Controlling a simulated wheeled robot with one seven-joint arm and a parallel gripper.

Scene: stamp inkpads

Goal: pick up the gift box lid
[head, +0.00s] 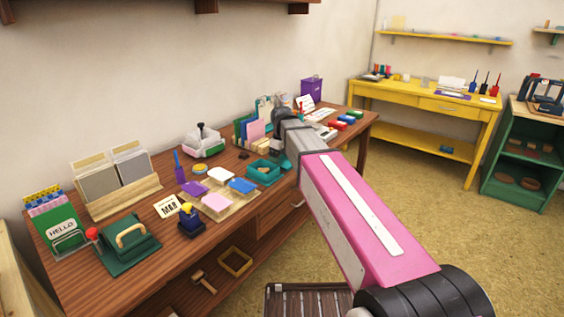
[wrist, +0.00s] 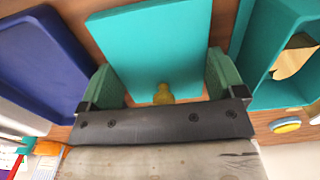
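The gift box lid (wrist: 150,45) looks like a flat teal panel in the wrist view. A small golden knob-like piece (wrist: 163,94) shows at its near edge. My gripper (wrist: 162,82) is open, its green fingers apart on either side of the lid's near part. I cannot tell whether either finger touches it. An open teal box (wrist: 262,82) with a tan piece inside stands to the right. This box (head: 264,171) also shows on the brown desk in the head view. There my arm hides part of the desk, and the fingertips cannot be made out.
A dark blue tray-like thing (wrist: 40,60) lies left of the lid. A small yellow and blue round thing (wrist: 286,125) is at the right. On the desk (head: 150,200), colored pads (head: 217,201), a white stamp holder (head: 204,142) and upright folders (head: 250,130) stand near my arm.

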